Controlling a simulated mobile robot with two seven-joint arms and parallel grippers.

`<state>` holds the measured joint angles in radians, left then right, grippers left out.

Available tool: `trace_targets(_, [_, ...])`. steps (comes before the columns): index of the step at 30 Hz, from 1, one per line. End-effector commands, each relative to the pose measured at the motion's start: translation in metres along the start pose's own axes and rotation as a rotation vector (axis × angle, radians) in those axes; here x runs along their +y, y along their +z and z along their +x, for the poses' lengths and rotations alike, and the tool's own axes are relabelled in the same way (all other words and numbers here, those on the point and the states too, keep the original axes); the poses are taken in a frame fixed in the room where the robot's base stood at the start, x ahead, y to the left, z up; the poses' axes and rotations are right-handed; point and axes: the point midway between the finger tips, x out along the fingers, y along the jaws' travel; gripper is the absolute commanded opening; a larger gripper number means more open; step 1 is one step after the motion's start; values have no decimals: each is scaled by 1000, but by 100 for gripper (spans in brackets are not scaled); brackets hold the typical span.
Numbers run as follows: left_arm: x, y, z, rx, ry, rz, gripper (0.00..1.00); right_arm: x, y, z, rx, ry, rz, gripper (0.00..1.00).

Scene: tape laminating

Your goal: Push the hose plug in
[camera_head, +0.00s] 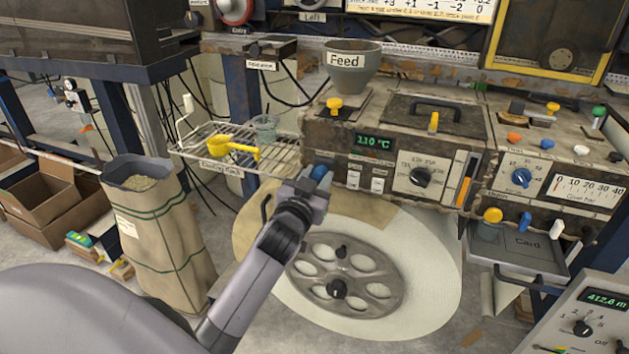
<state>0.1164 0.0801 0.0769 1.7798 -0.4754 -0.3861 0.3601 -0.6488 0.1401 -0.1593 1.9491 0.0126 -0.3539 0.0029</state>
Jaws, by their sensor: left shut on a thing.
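My left arm comes in from the lower left, and its gripper (314,181) is at the lower left corner of the machine's front panel (340,141). It is shut on a rounded blue piece (320,171), which looks like the hose plug. The fingers hide part of the blue piece. I cannot tell how far it sits in the panel, and no hose can be made out on it. My right gripper is not in view.
A wire rack (215,146) with a yellow scoop (233,146) and a cup (265,128) is left of the panel. A large reel (430,270) stands below. A grain sack (160,225) is at left. The Feed hopper (352,66) is above.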

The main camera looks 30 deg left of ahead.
Motion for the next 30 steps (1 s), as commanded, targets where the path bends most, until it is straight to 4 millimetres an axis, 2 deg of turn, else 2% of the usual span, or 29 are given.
trace_targets(2, [-1,-3,1,5,-2,0,0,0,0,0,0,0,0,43])
trace_targets(3, [-1,-3,1,5,-2,0,45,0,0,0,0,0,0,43])
trace_targets(5, [-1,-3,1,5,-2,0,61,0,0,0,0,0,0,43])
trace_targets(17, [0,-1,-5,3,-1,-1,61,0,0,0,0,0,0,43])
trace_targets(30, [0,-1,-61,3,-1,0,61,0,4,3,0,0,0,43])
